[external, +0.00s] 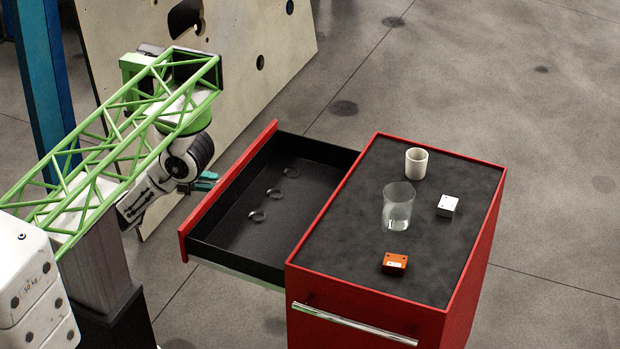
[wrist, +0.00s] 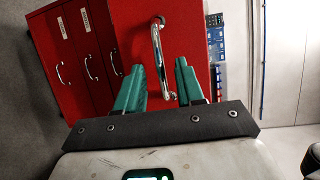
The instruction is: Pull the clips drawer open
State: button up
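The open drawer (external: 231,248) sticks out to the left from the red cabinet in the external view. In the external view my gripper (external: 207,181) is beside the drawer front, mostly hidden by my wrist.
On the cabinet top (external: 345,262) stand a white cup (external: 416,162), a clear glass (external: 398,203), a white box (external: 447,206) and an orange box (external: 395,263). More closed drawers (wrist: 70,45) with handles show in the wrist view. A holed panel (external: 230,50) leans behind my arm.

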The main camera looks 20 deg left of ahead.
jog(key=b+v, duration=0.1)
jog(key=v, duration=0.6)
jog(key=shift+a, duration=0.25)
